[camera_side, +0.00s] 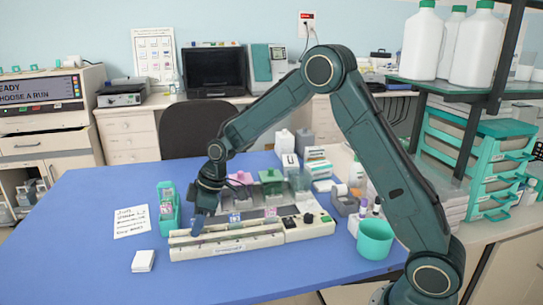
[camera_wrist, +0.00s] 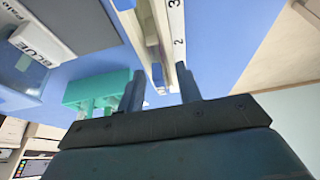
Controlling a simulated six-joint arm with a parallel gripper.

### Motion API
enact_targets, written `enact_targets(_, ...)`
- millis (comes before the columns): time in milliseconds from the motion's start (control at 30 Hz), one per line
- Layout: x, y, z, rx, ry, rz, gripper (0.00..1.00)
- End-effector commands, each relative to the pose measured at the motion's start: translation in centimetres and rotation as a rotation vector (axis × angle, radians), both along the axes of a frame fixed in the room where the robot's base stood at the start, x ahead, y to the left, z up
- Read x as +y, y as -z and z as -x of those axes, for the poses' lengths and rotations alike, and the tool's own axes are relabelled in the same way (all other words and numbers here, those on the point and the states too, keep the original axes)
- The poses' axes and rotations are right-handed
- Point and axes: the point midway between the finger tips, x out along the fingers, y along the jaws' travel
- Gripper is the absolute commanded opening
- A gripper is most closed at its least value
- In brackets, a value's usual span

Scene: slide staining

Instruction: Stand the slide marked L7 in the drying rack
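My gripper (camera_side: 200,215) points down at the left end of a long cream tray (camera_side: 252,240). In the wrist view my gripper (camera_wrist: 160,85) has its two fingers apart, and I see nothing clearly held between them. The tray (camera_wrist: 174,20), numbered 2 and 3 along its edge, runs away beyond the fingertips. A small grey-blue piece (camera_wrist: 157,74) shows inside it; I cannot tell if it is a slide. A green rack (camera_side: 168,213) stands left of the tray and also shows in the wrist view (camera_wrist: 95,90). I cannot read any L7 mark.
A handwritten note (camera_side: 131,222) and a white stack (camera_side: 143,261) lie at the left. Staining jars, one pink (camera_side: 240,179) and one green (camera_side: 270,181), stand behind the tray. A teal cup (camera_side: 375,240) is at the right. The front of the blue table is clear.

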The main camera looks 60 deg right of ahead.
Motion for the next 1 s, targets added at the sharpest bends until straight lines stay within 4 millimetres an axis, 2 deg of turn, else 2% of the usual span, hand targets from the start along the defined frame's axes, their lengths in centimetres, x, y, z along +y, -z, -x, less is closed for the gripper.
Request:
enact_targets(467, -0.2, -0.7, 0.2, -0.001, 0.001, 0.0, 0.34)
enact_targets(667, -0.8, -2.6, 0.7, -0.002, 0.002, 0.001, 0.34)
enact_targets(1000, -2.3, -7.9, 2.2, -0.005, 0.001, 0.001, 0.34)
